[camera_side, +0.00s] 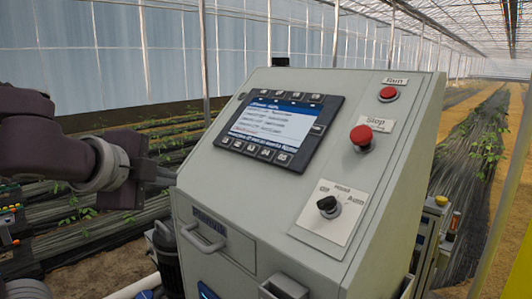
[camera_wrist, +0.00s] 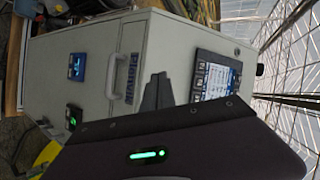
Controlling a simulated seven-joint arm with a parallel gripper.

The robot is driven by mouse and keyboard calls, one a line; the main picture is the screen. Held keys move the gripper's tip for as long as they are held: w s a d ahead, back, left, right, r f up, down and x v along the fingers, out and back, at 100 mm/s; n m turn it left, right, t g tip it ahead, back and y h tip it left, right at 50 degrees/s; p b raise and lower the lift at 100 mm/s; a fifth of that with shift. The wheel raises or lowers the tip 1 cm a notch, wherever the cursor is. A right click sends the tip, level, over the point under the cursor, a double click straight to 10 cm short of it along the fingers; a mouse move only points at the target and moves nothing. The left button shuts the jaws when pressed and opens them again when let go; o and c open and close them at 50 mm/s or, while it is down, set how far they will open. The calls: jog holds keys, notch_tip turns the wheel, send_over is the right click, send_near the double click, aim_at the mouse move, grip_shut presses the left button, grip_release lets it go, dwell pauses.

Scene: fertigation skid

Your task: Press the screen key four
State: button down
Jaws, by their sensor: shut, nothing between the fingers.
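The screen unit (camera_side: 275,125) is a dark-framed display on the sloped face of a grey cabinet. A row of small dark keys runs along its lower edge; the fourth from the left (camera_side: 266,153) seems to be key four, though the labels are too small to read surely. In the wrist view the screen (camera_wrist: 222,78) appears turned on its side, with the lower keys along its left edge. My gripper (camera_side: 170,177) is shut and empty, left of the cabinet and apart from the keys. Its fingers also show in the wrist view (camera_wrist: 158,88).
The cabinet (camera_side: 240,205) also carries a red upper button (camera_side: 388,93), a red stop button (camera_side: 361,136) and a black selector knob (camera_side: 328,205). A drawer handle (camera_side: 203,237) sticks out of the front below the screen. The space before the sloped face looks clear.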

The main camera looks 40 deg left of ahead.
aim_at(266, 153)
jog(key=w+d+r+m+t+h, duration=0.3)
jog(key=w+d+r+m+t, duration=0.3)
jog(key=w+r+m, duration=0.3)
notch_tip(266, 153, up, 2)
jog(key=d+m, duration=0.1)
jog(key=m, duration=0.3)
jog(key=shift+w+h, duration=0.15)
jog(key=shift+h, duration=0.15)
jog(key=shift+w+f, duration=1.45)
jog(key=shift+f, duration=0.2)
jog(key=shift+w+f, duration=1.45)
jog(key=shift+f, duration=0.15)
jog(key=shift+w+f, duration=0.3)
